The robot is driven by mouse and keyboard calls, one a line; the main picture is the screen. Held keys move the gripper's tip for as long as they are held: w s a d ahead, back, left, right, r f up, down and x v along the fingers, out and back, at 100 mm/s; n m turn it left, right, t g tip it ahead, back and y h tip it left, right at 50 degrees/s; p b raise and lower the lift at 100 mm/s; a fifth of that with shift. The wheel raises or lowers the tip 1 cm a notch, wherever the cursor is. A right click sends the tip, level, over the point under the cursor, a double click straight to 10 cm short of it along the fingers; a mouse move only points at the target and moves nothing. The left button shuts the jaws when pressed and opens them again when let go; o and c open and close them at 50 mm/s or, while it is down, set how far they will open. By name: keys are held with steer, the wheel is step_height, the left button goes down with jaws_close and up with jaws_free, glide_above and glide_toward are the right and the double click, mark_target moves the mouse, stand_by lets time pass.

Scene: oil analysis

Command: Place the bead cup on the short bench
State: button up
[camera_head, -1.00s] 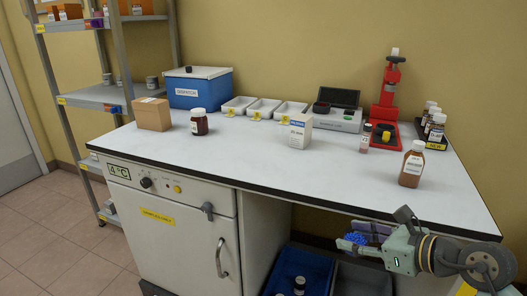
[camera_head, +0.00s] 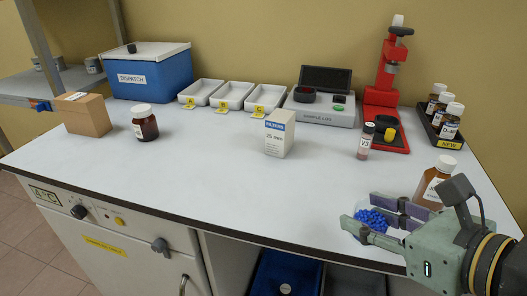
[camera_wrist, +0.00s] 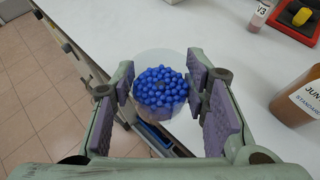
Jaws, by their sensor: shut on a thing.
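The bead cup (camera_head: 372,221) is a clear cup filled with blue beads. My gripper (camera_head: 385,220) is shut on it, with one finger on each side. In the wrist view the cup (camera_wrist: 161,92) sits between the two purple finger pads and looks upright. The bench (camera_head: 215,170) has a white top with a dark front edge. The cup is at the bench's front right edge in the head view; I cannot tell whether it touches the top. The wrist view shows floor and the bench edge beyond the cup.
A brown bottle (camera_head: 431,186) stands close behind my gripper. A small V3 vial (camera_head: 365,142), a red press (camera_head: 383,100), a filters box (camera_head: 280,135), a dark jar (camera_head: 145,125) and a cardboard box (camera_head: 88,116) stand on the bench. The front middle of the top is clear.

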steer(key=shift+r, duration=0.1)
steer(key=p, duration=0.5)
glide_above(353, 189)
steer(key=shift+s+f, duration=0.1)
steer(key=shift+f, duration=0.65)
step_height(353, 189, down, 3)
steer(key=shift+f+p, duration=0.1)
steer(key=shift+p, duration=0.5)
steer(key=shift+f, duration=0.25)
steer(key=shift+f+b, duration=0.2)
steer(key=shift+b, duration=0.15)
steer(key=o, duration=1.2)
steer(key=shift+c, duration=0.2)
steer(key=shift+r, duration=0.15)
